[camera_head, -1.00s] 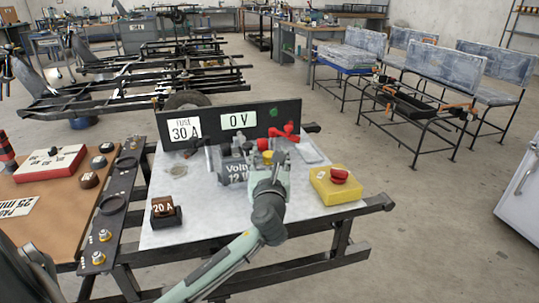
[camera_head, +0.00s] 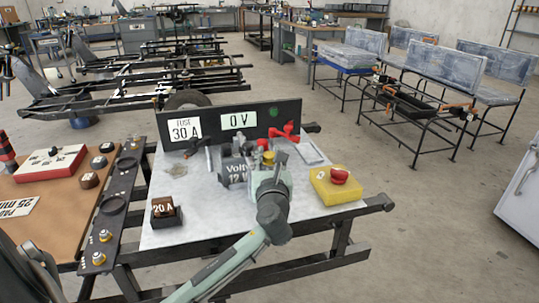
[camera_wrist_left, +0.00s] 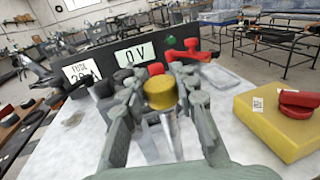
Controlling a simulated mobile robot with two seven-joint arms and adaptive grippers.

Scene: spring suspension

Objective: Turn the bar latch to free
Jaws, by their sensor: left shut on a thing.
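A red bar handle (camera_head: 285,131) sits at the foot of the dark upright panel, right of the 0 V label; it also shows in the left wrist view (camera_wrist_left: 192,51), behind the right fingertip. My left gripper (camera_head: 266,163) is over the white worktop beside the grey Volt 12 V block (camera_head: 233,171). In the left wrist view its fingers (camera_wrist_left: 158,88) are on either side of a yellow round cap (camera_wrist_left: 161,93), shut on it. Which part is the bar latch is unclear. The fingers hide part of the grey block. My right gripper is out of view.
A yellow box with a red button (camera_head: 336,186) stands right of the gripper. A brown 20 A fuse (camera_head: 165,211) stands at the front left of the worktop. The dark panel (camera_head: 262,118) closes off the back.

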